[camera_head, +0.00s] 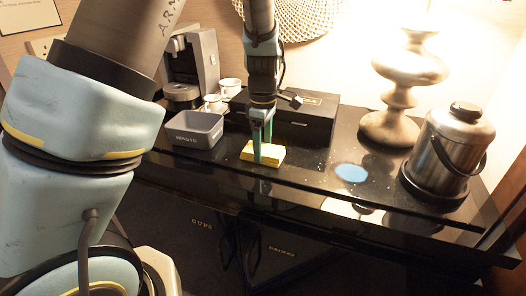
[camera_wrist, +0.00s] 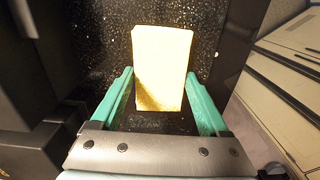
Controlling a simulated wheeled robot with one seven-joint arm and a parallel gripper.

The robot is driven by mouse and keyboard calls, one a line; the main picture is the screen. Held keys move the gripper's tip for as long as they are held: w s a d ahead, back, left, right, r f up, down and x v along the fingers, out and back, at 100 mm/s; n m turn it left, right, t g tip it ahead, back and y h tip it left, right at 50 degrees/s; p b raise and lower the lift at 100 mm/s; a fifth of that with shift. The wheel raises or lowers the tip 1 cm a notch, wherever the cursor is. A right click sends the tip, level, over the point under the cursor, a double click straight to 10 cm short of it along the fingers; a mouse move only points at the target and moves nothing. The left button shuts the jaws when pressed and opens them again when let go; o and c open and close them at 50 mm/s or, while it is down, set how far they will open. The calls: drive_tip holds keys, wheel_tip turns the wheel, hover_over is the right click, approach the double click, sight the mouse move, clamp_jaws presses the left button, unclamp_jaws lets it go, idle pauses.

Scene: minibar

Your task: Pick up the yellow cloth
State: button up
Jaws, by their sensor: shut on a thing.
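The yellow cloth (camera_head: 274,156) looks like a small thick block and is at the black counter's surface, in front of a black box. I cannot tell whether it still touches the counter. My gripper (camera_head: 262,150) points down over it, with its green fingers at the cloth. In the wrist view, the cloth (camera_wrist: 163,65) lies between the two green fingers of my gripper (camera_wrist: 160,84), one along each side. The gripper is shut on the cloth. The fingers hide part of the cloth in the head view.
A grey bin (camera_head: 193,131) stands left of the cloth, with white cups (camera_head: 230,87) and a coffee machine (camera_head: 190,65) behind. The black box (camera_head: 305,122) is close behind the gripper. A blue round patch (camera_head: 351,173), a lamp (camera_head: 392,127) and a metal bucket (camera_head: 447,150) are right.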

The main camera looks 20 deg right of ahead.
sight(263, 149)
wheel_tip(263, 149, up, 10)
drive_tip(key=b, duration=0.1)
drive_tip(key=shift+b, duration=0.35)
drive_tip(key=o, duration=0.8)
drive_tip(key=shift+c, duration=0.2)
drive_tip(key=c, duration=0.6)
drive_tip(key=shift+c, duration=0.2)
